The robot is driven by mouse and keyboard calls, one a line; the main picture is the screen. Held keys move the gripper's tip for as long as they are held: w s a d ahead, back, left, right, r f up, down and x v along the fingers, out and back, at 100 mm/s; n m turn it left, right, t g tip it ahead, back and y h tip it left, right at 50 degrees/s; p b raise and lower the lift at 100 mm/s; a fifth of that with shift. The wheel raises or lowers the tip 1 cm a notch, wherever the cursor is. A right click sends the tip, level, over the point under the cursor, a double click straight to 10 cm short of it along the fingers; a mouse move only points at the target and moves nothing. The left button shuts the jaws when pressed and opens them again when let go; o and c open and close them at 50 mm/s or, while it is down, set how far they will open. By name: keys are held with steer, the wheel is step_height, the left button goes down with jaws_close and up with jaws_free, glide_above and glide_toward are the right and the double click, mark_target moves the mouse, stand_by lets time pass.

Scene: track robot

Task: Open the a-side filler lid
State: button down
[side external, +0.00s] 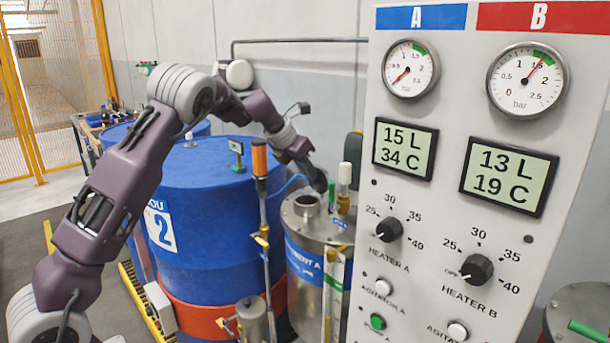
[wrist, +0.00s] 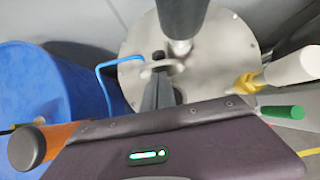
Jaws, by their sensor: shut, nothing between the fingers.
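The a-side tank (side external: 306,262) is a steel drum with a blue component A label, and its flat round top (wrist: 215,45) fills the upper middle of the wrist view. A short metal filler neck (side external: 307,205) stands on this top. A small pale grey piece with a dark knob (wrist: 158,57) shows just beyond my fingertips; I cannot tell whether it is the lid or how far it is open. My gripper (wrist: 160,76) is shut and empty, above the tank top. In the side view my gripper (side external: 321,184) is close to the neck; contact is unclear.
A dark upright cylinder (wrist: 182,18) rises close to my fingers. A blue barrel (side external: 205,185) and an orange-topped rod (side external: 259,158) stand left of the tank. A yellow-and-white fitting (wrist: 290,66) is at right. The control panel (side external: 440,245) stands close on the right.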

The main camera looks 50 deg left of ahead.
steer(key=shift+w+r, duration=0.25)
steer(key=shift+w, duration=0.45)
steer(key=shift+w+r, duration=0.2)
